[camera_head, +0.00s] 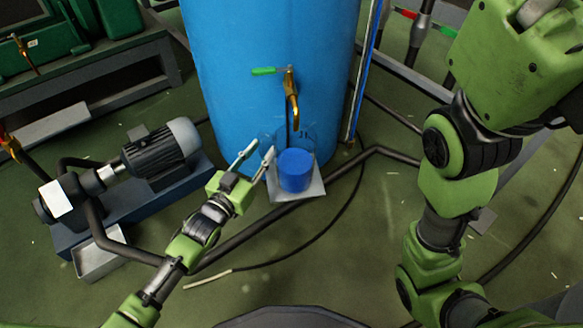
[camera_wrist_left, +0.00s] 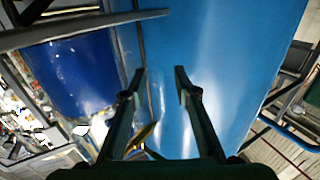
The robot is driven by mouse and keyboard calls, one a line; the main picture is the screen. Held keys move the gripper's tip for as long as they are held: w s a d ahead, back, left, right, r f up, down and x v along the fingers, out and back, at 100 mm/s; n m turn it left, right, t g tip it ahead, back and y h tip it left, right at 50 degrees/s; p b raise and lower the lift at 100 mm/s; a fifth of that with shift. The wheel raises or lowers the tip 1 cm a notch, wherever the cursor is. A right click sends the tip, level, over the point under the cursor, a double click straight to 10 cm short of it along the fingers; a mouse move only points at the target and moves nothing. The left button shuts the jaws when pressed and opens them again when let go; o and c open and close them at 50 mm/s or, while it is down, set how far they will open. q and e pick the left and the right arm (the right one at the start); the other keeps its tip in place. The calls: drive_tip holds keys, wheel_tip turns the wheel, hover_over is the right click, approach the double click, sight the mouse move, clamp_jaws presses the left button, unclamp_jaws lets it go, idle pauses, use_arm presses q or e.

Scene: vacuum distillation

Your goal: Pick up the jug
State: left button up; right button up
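The jug (camera_head: 295,171) is a clear vessel with blue liquid in its lower part. It stands upright on a small grey plate (camera_head: 312,190) below the brass tap of the blue tank. My left gripper (camera_head: 256,157) is just left of the jug in the head view, its two fingers spread with nothing clearly between them. I cannot tell whether the nearer finger touches the jug. In the left wrist view the fingers (camera_wrist_left: 161,73) are apart in front of blue surfaces. A dark blue area lies left of them; I cannot tell whether it is the jug's liquid. My right gripper is out of view.
The blue tank (camera_head: 250,45) rises right behind the jug. Its brass tap (camera_head: 292,95) with a green lever hangs above. A pump with a motor (camera_head: 160,153) stands left. Dark pipes (camera_head: 330,165) and a cable cross the green floor.

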use_arm(q)
drive_tip(key=shift+w+d, duration=0.15)
drive_tip(key=shift+w, duration=0.2)
clamp_jaws()
drive_tip(key=shift+r, duration=0.2)
drive_tip(key=shift+r, duration=0.1)
